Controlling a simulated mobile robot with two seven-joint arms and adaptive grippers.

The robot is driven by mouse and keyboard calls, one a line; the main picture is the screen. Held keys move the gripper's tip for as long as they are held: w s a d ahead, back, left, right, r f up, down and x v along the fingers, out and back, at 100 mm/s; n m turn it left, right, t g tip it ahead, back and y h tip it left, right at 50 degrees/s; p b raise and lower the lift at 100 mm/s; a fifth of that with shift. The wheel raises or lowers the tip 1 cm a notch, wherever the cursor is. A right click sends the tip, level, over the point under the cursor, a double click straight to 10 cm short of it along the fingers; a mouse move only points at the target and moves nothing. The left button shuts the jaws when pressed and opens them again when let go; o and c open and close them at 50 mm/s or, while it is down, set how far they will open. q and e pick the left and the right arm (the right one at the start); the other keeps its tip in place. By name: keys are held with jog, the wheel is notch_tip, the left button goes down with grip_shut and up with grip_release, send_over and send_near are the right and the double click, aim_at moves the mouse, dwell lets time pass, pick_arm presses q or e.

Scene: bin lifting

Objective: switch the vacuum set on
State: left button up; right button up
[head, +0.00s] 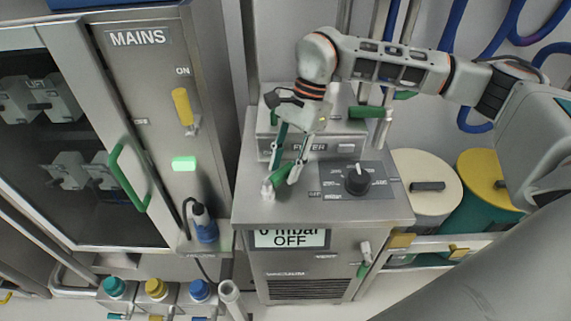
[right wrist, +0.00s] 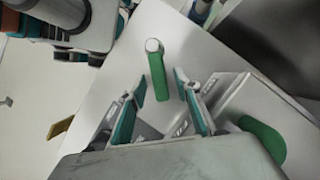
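The vacuum set is a steel cabinet (head: 244,205) in the middle of the head view. Its display (head: 289,239) reads "0 mbar" and "OFF". A black rotary knob (head: 357,181) sits on a dark plate on its top. A green-handled lever (head: 280,179) stands left of the knob; it shows in the right wrist view as a green handle (right wrist: 158,78) on a metal pivot. My right gripper (head: 282,175) is open, its fingers on either side of the green handle. The right wrist view shows gaps between the fingers (right wrist: 160,84) and the handle. My left gripper is not in view.
A MAINS cabinet (head: 140,70) with a yellow lever (head: 183,107) at ON and a lit green lamp (head: 184,163) stands left. A filter box (head: 320,142) is behind the lever. Cream (head: 424,170) and yellow-lidded (head: 480,170) drums stand right.

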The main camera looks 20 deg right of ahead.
jog(key=v, duration=1.2)
